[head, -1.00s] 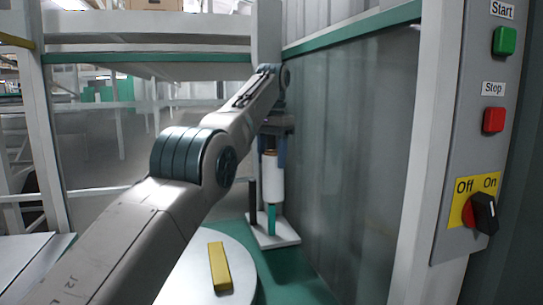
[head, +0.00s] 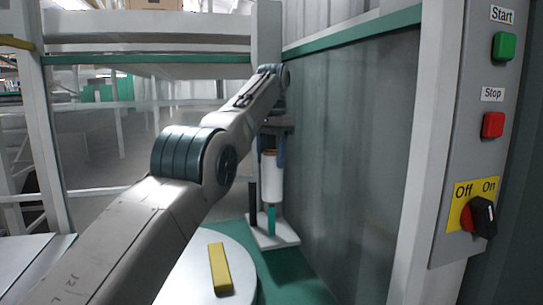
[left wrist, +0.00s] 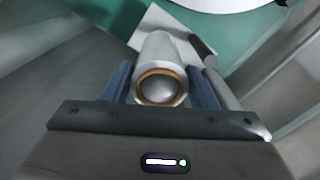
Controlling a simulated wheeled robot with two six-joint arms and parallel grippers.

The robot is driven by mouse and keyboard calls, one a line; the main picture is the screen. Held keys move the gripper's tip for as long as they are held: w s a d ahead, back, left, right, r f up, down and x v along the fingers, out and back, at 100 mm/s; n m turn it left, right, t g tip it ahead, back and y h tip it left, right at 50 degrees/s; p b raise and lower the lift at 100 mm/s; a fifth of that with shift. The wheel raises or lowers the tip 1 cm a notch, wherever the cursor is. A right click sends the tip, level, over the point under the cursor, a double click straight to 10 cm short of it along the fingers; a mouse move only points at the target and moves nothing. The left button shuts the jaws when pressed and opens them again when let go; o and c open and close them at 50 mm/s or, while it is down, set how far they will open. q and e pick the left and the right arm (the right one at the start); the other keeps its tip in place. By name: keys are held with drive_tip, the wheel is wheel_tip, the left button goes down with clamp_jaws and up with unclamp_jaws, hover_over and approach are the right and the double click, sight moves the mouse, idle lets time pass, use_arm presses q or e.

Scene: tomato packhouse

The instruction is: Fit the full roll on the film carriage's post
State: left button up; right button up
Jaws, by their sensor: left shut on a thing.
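My left gripper (head: 273,150) is shut on the white film roll (head: 272,185) and holds it upright. In the left wrist view the roll (left wrist: 160,55) sits between the two blue fingers, with its brown core ring (left wrist: 161,86) facing the camera and a grey rounded surface inside it. The roll's lower end is in line with the post; I cannot tell whether the post has entered the core. My right gripper is not in view.
A dark upright rod (head: 252,204) stands on the plate just left of the roll. A grey translucent panel (head: 345,170) is close on the right. A round white table (head: 243,262) with a yellow bar (head: 219,268) is in front. A control box (head: 480,150) stands far right.

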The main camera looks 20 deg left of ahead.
sight(269, 182)
use_arm(q)
drive_tip(key=shift+a+r, duration=0.1)
drive_tip(key=shift+r, duration=0.25)
drive_tip(key=shift+f, duration=0.2)
idle(0.4)
drive_tip(key=shift+f+b, duration=1.95)
drive_tip(key=shift+b, duration=0.2)
drive_tip(key=shift+f, duration=0.1)
drive_tip(key=shift+f+b, duration=1.65)
drive_tip(key=shift+b, duration=0.1)
drive_tip(key=shift+a, duration=0.15)
drive_tip(key=shift+f, duration=0.15)
